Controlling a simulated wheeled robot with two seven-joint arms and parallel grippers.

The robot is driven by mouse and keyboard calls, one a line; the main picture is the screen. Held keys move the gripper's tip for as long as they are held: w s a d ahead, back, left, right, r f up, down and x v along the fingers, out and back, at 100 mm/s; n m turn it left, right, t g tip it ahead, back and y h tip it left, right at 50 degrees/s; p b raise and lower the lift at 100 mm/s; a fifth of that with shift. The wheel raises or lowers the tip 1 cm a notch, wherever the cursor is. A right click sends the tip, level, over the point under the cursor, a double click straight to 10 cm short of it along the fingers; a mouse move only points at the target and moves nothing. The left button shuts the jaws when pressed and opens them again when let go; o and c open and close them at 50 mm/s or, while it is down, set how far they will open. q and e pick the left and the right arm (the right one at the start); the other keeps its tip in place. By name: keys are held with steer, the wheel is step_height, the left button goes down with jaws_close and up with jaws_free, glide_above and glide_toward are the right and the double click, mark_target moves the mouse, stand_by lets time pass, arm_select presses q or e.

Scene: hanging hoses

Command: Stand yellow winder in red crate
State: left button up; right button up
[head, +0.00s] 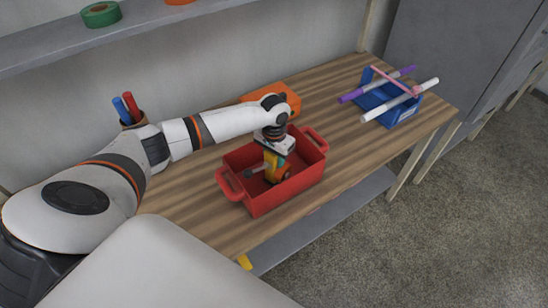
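The red crate (262,205) stands on the wooden table, with a handle at each end. The yellow winder (270,163) is upright inside the crate, with an orange round part and a grey rod-like part beside it. My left gripper (275,152) points down into the crate directly over the winder and meets its top. The fingertips are too small and covered to show whether they are closed on it. The crate's front wall may hide the winder's lowest part. My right gripper is not in the head view.
An orange box (272,94) lies behind the crate. A blue rack (392,105) with purple, white and pink sticks stands at the back right. A cup (134,122) holds pens behind my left arm. The table right of the crate is clear.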

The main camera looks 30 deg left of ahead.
arm_select(q)
steer(key=o, duration=0.4)
step_height(320, 180, up, 12)
steer(key=shift+r+b, duration=0.1)
steer(key=shift+b, duration=1.05)
steer(key=shift+s, duration=0.1)
